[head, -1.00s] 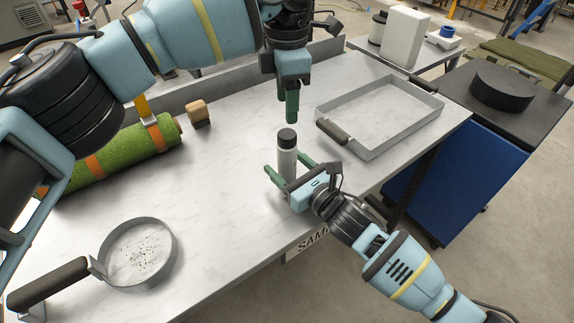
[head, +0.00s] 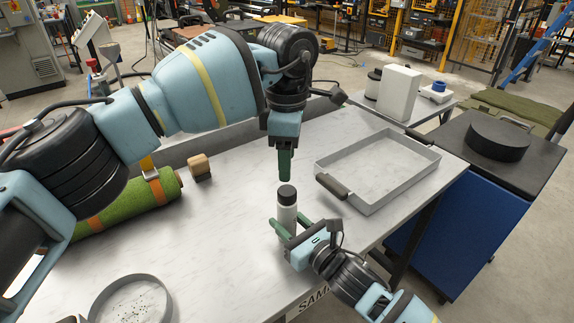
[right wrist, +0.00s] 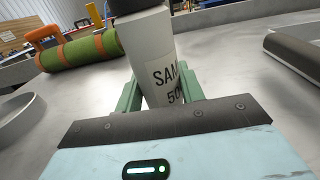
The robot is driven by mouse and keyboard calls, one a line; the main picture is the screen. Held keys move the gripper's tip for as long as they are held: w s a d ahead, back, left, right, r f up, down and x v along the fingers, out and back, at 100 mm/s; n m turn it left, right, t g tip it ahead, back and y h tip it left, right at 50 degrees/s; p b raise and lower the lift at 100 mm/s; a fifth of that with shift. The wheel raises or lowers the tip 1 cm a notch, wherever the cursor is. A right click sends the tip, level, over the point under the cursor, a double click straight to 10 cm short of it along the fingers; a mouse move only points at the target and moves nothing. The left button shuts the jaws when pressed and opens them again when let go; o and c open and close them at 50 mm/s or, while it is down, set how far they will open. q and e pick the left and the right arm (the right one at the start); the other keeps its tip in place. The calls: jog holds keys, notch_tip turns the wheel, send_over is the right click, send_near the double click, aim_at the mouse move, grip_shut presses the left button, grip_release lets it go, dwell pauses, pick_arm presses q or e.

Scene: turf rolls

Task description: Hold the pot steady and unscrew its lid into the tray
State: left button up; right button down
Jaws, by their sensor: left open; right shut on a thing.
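The pot (head: 287,214) is a pale upright cylinder with a black lid (head: 286,193). It stands near the front edge of the metal table. My right gripper (head: 291,226) is shut on the pot's body from the front; the right wrist view shows the pot (right wrist: 155,65) between its green fingers, with printed lettering on its side. The lid (right wrist: 82,4) is mostly cut off there. My left gripper (head: 285,176) points down just above the lid, open and empty; its fingers overlap in the head view. The tray (head: 398,188) is a shallow grey metal one at the right, empty, with a dark handle.
A green turf roll (head: 125,205) with orange straps and a wooden block (head: 199,168) lie at the back left. A round sieve (head: 95,308) is at the front left. A dark cart (head: 535,175) stands right of the table. The table's middle is clear.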

aim_at(287, 190)
pick_arm(q)
jog(key=m, duration=0.6)
jog(key=shift+m, duration=0.3)
jog(key=m, duration=0.4)
jog(key=shift+m, duration=0.4)
jog(key=m, duration=1.1)
jog(key=shift+m, duration=0.4)
jog(key=shift+f, duration=4.05)
jog(key=shift+c, duration=0.2)
jog(key=c, duration=1)
